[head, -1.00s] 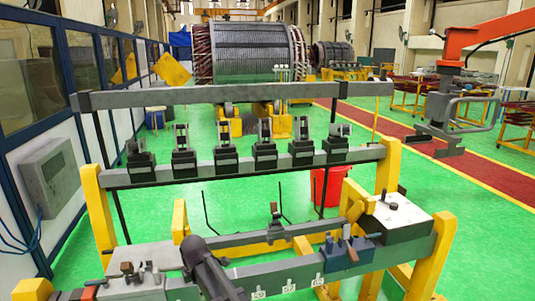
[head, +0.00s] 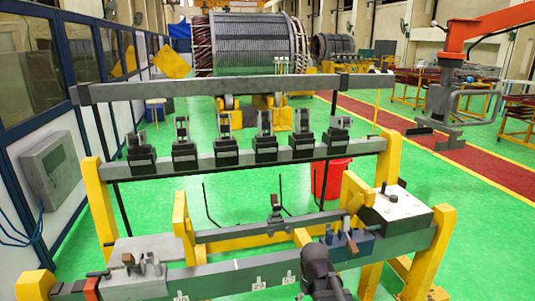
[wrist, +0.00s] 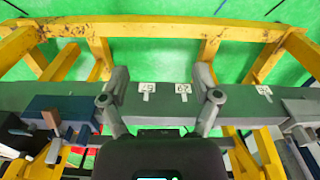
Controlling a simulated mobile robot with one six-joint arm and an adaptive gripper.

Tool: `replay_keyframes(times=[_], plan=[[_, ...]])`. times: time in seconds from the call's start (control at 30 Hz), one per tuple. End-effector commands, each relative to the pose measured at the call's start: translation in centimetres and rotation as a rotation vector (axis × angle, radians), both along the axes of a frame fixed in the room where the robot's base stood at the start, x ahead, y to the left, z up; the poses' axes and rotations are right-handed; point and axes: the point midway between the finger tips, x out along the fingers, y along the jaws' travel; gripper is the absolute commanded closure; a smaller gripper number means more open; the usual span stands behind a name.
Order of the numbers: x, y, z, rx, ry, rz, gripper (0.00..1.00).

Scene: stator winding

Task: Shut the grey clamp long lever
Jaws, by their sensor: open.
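The grey clamp (head: 140,284) sits on the left part of the front beam, with small upright levers on it; which of them is the long lever I cannot tell. In the wrist view part of the grey clamp (wrist: 300,122) shows at the right edge. The blue clamp (head: 352,246) is on the right of the same beam and shows in the wrist view at the left (wrist: 62,112). My gripper (wrist: 160,97) is open and empty, its two fingers spread over the beam between the clamps, apart from both. In the head view my wrist hides its fingertips.
The front beam (head: 225,275) carries small white number labels. Yellow posts (head: 98,200) and a rear beam with several black holders (head: 184,150) stand behind it. A red bucket (head: 331,176) is on the green floor. A white-topped block (head: 396,207) stands at the right.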

Motion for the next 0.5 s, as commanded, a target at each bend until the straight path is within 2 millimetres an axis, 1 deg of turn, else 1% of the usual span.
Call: replay_keyframes(times=[0.03,0.1,0.2,0.33,0.5], plan=[[-1.1,-1.3,0.0,0.001,0.003,-0.07,0.19],[-2.0,-2.6,0.0,0.002,0.008,-0.158,0.19],[-2.8,-3.8,0.0,0.004,0.014,-0.251,0.19],[-3.3,-4.5,0.0,0.005,0.017,-0.313,0.19],[-3.4,-4.6,0.0,0.005,0.018,-0.326,0.19]])
